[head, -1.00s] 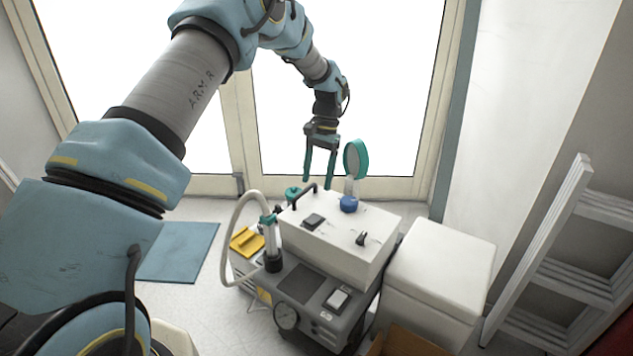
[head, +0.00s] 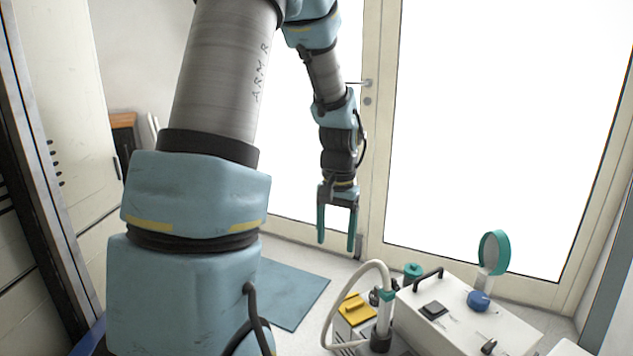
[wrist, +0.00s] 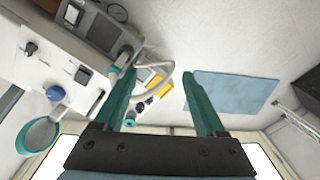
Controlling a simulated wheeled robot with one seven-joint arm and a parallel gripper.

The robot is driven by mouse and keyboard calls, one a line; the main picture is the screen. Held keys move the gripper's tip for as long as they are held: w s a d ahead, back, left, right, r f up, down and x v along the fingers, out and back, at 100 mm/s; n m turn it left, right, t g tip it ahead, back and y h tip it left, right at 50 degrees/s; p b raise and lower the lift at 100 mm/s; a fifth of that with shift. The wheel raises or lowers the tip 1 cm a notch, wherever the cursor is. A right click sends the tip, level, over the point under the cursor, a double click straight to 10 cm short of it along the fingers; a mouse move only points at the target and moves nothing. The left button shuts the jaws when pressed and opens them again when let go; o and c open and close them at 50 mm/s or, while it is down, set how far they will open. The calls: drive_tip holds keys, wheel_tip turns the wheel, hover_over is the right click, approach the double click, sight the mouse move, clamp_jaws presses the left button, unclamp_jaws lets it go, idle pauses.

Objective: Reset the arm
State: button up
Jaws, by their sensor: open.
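My gripper (head: 337,226) hangs pointing down from my arm, in front of the glass doors in the head view. Its two teal fingers are apart with nothing between them. In the wrist view the open fingers (wrist: 166,88) show above the floor. The dental compressor (head: 455,322) stands below and to the right of my gripper in the head view, cut off by the bottom edge. It also shows at the upper left of the wrist view (wrist: 60,65). My gripper is apart from it.
A round teal-rimmed piece (head: 494,252) and a blue knob (head: 479,301) rise from the compressor's white top. A pale hose (head: 340,290) loops up beside it. A blue mat (head: 292,292) lies on the floor. Glass doors (head: 490,130) stand behind; a cabinet (head: 70,120) stands left.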

drive_tip(key=s+a+n+t, duration=0.1)
drive_tip(key=s+a+n, duration=0.3)
drive_tip(key=s+a, duration=0.65)
wheel_tip(320, 180, up, 16)
drive_tip(key=p, duration=1.5)
drive_tip(key=shift+w+a+r+p, duration=0.25)
drive_tip(key=shift+w+p, duration=0.05)
drive_tip(key=shift+p, duration=0.1)
